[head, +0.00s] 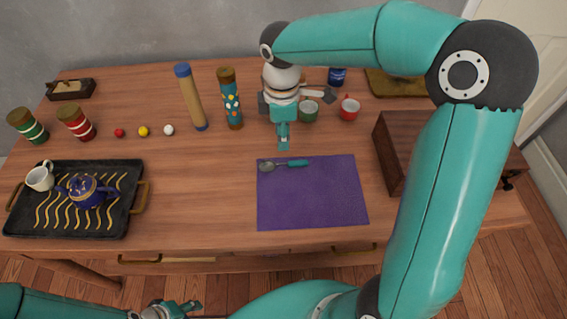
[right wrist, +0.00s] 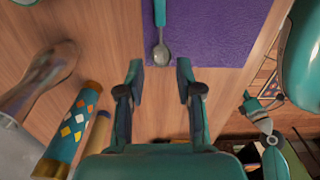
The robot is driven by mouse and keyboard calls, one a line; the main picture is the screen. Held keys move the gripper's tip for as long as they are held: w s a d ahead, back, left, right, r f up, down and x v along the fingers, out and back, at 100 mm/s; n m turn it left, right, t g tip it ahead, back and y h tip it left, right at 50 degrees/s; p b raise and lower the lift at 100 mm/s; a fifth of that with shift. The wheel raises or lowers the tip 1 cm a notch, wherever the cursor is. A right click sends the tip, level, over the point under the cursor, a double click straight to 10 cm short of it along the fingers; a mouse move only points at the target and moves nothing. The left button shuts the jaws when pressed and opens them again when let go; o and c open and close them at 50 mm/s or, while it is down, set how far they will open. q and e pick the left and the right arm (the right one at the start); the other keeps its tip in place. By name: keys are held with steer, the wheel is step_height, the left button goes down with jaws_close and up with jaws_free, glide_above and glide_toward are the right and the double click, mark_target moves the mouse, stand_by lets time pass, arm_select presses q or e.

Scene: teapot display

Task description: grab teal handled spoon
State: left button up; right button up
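The spoon with a teal handle (head: 297,163) lies flat at the top edge of the purple mat (head: 315,205), its metal bowl to the left. In the right wrist view the spoon (right wrist: 161,48) lies on the mat (right wrist: 215,30), its bowl nearest my fingers and just beyond the gap between them. My right gripper (head: 283,147) is above the table just behind the spoon, apart from it. In the right wrist view the right gripper (right wrist: 160,78) is open and empty. My left gripper (head: 182,308) is low at the front, and its fingers are too small to judge.
A patterned cylinder (head: 232,105) and a tan roll with a blue cap (head: 190,98) stand left of my right gripper. A black tray (head: 115,220) holds a blue teapot (head: 87,192).

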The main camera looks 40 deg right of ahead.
glide_above(281, 163)
steer(key=f, duration=0.4)
steer(key=shift+s+d+f, duration=0.15)
steer(key=shift+d+f, duration=0.05)
steer(key=shift+f, duration=0.2)
steer(key=shift+a+f+b, duration=0.15)
steer(key=shift+f+b, duration=0.25)
steer(key=shift+f, duration=2.3)
jaws_close()
